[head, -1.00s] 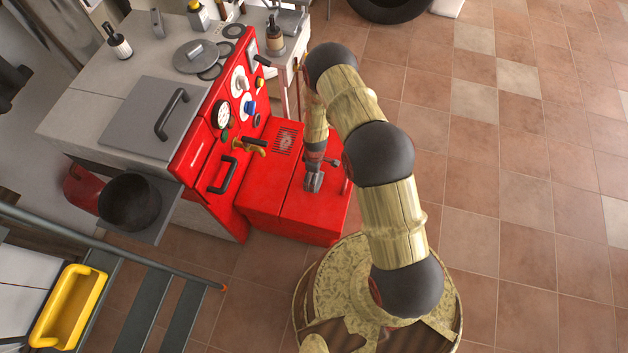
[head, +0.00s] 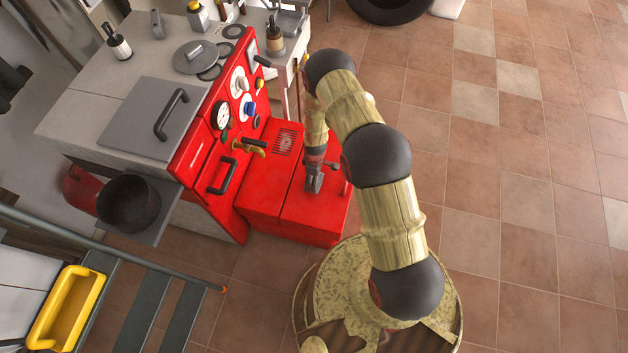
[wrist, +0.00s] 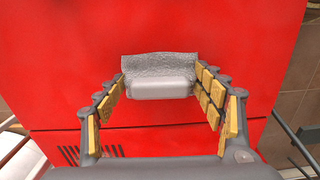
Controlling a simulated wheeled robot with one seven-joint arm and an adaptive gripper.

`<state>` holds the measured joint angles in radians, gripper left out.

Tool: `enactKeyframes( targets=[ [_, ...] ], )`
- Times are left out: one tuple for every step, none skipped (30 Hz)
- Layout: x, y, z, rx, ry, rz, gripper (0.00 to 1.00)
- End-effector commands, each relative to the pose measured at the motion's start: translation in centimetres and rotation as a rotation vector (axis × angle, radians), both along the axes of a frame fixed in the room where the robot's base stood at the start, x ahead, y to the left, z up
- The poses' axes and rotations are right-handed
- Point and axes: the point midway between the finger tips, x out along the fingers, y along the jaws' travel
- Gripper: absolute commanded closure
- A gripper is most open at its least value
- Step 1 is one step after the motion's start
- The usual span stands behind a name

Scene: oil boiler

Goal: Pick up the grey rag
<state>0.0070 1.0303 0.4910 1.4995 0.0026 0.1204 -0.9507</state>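The grey rag (wrist: 158,76) shows in the wrist view as a small textured, folded piece against the red surface. My gripper (wrist: 160,84) has its yellow-padded fingers spread wide, one on either side of the rag. The fingertips are close to the rag's side edges; I cannot tell whether they touch it. In the head view my gripper (head: 313,187) points down over the red top of the low boiler section (head: 290,215). The rag cannot be clearly told apart from the gripper there.
The red control panel (head: 222,125) with gauges, knobs and handles rises left of the gripper. A grey worktop (head: 85,112) lies behind it. A black pot (head: 130,202) and yellow bin (head: 68,308) are at left. Tiled floor (head: 500,200) is open at right.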

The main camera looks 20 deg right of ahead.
Motion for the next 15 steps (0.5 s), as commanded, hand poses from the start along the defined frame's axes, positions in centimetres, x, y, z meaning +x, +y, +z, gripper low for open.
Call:
enactKeyframes(
  targets=[
    [-0.05,0.0,-0.07,0.0,0.0,0.0,0.41],
    [-0.05,0.0,-0.08,0.0,0.0,0.0,0.43],
    [-0.06,0.0,-0.09,0.0,0.0,0.0,0.45],
    [-0.06,0.0,-0.09,0.0,0.0,0.0,0.47],
    [-0.07,0.0,-0.1,0.0,0.0,0.0,0.48],
    [-0.08,-0.01,-0.12,0.001,0.001,0.0,0.51],
    [-0.08,-0.01,-0.13,0.001,0.001,0.0,0.53],
    [-0.09,-0.01,-0.14,0.001,0.001,0.0,0.54],
    [-0.11,-0.01,-0.15,0.001,0.001,0.0,0.56],
    [-0.11,-0.01,-0.16,0.001,0.001,0.0,0.58],
    [-0.11,-0.01,-0.17,0.001,0.001,0.0,0.6],
    [-0.11,-0.02,-0.19,0.001,0.001,0.0,0.62],
    [-0.12,-0.01,-0.2,0.0,0.001,0.0,0.63],
    [-0.13,-0.02,-0.21,0.0,0.001,0.0,0.63],
    [-0.14,-0.02,-0.23,0.0,0.001,0.0,0.64]
  ],
)
